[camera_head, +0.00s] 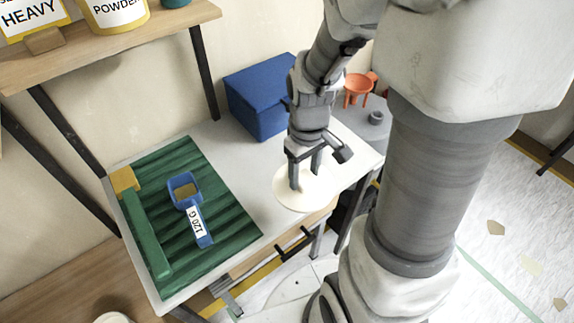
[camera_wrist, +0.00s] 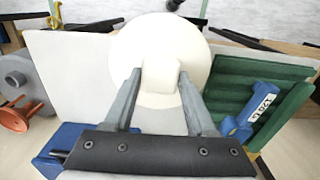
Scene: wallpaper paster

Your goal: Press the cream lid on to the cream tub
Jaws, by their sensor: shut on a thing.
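The cream lid (camera_head: 303,199) is a flat round disc with a blocky knob. My gripper (camera_head: 305,178) points down and is shut on the knob, near the front right edge of the grey-white table. In the wrist view the lid (camera_wrist: 158,35) fills the top middle, with its knob between the two fingers of my gripper (camera_wrist: 160,78). The lid hides whatever is under it, and I cannot tell its height above the table. A cream round rim (camera_head: 112,318) is cut off at the bottom left of the head view; I cannot tell whether it is the tub.
A ridged green mat (camera_head: 158,180) carries a blue scoop (camera_head: 188,180) labelled 120 G. A blue box (camera_head: 258,95) stands at the table's back. A wooden shelf (camera_head: 110,48) overhangs the left.

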